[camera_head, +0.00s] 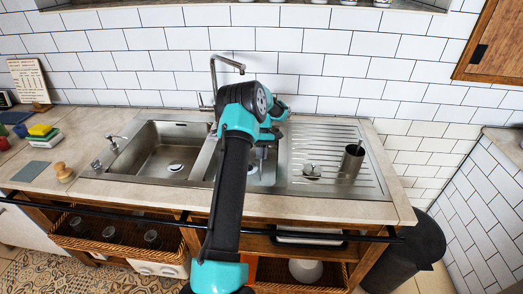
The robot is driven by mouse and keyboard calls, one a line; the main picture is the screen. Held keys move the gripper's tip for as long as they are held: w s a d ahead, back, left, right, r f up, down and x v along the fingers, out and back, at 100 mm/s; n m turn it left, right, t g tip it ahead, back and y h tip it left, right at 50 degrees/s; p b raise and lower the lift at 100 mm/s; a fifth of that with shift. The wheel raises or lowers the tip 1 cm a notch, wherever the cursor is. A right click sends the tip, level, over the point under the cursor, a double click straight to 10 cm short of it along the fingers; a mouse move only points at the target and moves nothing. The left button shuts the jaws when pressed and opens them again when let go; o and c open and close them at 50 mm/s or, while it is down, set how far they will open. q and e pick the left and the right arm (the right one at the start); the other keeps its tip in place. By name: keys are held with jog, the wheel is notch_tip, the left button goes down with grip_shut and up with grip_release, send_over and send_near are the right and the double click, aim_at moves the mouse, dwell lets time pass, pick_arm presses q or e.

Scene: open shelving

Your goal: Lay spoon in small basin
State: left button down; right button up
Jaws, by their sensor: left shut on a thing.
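My left gripper (265,148) reaches in over the small basin (268,172), the narrow middle bowl of the steel sink. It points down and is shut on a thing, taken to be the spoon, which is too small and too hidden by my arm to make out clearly. My arm covers the left part of the small basin. I cannot tell whether the held thing touches the basin floor. My right gripper is not in view.
The large basin (160,150) lies left of my arm, empty but for its drain. A tall tap (213,75) stands behind. A metal cup (351,160) and a small metal piece (312,171) stand on the ribbed drainboard (330,140) at right. Sponges (42,134) lie far left.

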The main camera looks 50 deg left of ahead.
pick_arm(q)
notch_tip(320, 180, down, 7)
dwell(0.7)
jog(key=c, duration=1.1)
grip_release()
jog(key=shift+v, duration=8.65)
jog(key=shift+w, duration=0.1)
